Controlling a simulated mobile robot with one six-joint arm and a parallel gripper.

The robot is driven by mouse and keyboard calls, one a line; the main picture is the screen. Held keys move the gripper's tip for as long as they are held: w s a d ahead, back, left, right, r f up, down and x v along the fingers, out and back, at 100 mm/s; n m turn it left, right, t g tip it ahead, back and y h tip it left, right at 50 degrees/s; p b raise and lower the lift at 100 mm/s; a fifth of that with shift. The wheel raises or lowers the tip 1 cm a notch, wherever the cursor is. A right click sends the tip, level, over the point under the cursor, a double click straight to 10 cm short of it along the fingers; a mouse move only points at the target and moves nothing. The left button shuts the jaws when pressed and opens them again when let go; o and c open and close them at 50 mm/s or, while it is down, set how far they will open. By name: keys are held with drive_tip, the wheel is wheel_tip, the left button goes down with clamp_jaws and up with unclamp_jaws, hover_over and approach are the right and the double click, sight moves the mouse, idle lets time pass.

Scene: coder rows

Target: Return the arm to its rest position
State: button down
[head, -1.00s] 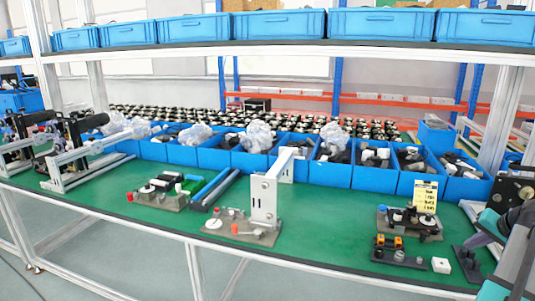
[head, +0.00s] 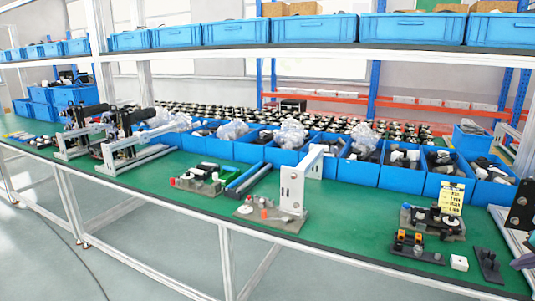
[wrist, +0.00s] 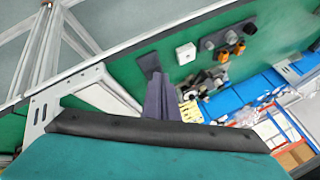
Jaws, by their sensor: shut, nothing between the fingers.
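My gripper (wrist: 157,82) shows in the wrist view as grey-purple fingers, shut and empty, pointing toward the green bench top (wrist: 120,68). A dark bracket (wrist: 148,64) lies just past the fingertips in that view. I cannot tell the height of the gap between them. There, the same bracket (head: 488,265) stands at the bench's front right.
Near the bracket are a white block (head: 459,262), a plate with orange parts and dark knobs (head: 418,250), and a fixture with a yellow label (head: 434,218). Blue bins (head: 404,179) line the back. A shelf (head: 300,48) runs above the bench.

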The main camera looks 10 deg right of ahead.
drive_tip(key=w+a+f+n+g+y, duration=0.1)
drive_tip(key=w+a+f, duration=0.5)
drive_tip(key=a+f, duration=0.25)
drive_tip(key=w+a+f+n+g+y, duration=0.1)
drive_tip(key=w+a+f+y, duration=0.1)
drive_tip(key=w+a+f, duration=0.65)
drive_tip(key=a+f+n+g+y, duration=0.2)
drive_tip(key=a+f+n+g, duration=0.1)
drive_tip(key=a+f, duration=1.5)
drive_tip(key=s+a+f+n+g, duration=0.2)
drive_tip(key=s+a+f, duration=0.4)
drive_tip(key=a, duration=0.4)
drive_tip(key=s+a+f+n+g, duration=0.2)
drive_tip(key=s+a+f, duration=0.1)
drive_tip(key=a+f, duration=0.55)
drive_tip(key=s+a+f+n+g+h, duration=0.1)
drive_tip(key=s+a+f, duration=0.2)
drive_tip(key=s+a, duration=0.2)
drive_tip(key=s+a+f+n+g+h, duration=0.1)
drive_tip(key=s+a, duration=0.5)
drive_tip(key=s, duration=0.6)
wheel_tip(320, 180, down, 2)
drive_tip(key=shift+a+f+n+g+h, duration=0.25)
drive_tip(key=shift+n+g+h, duration=0.15)
drive_tip(key=shift+n+g, duration=0.4)
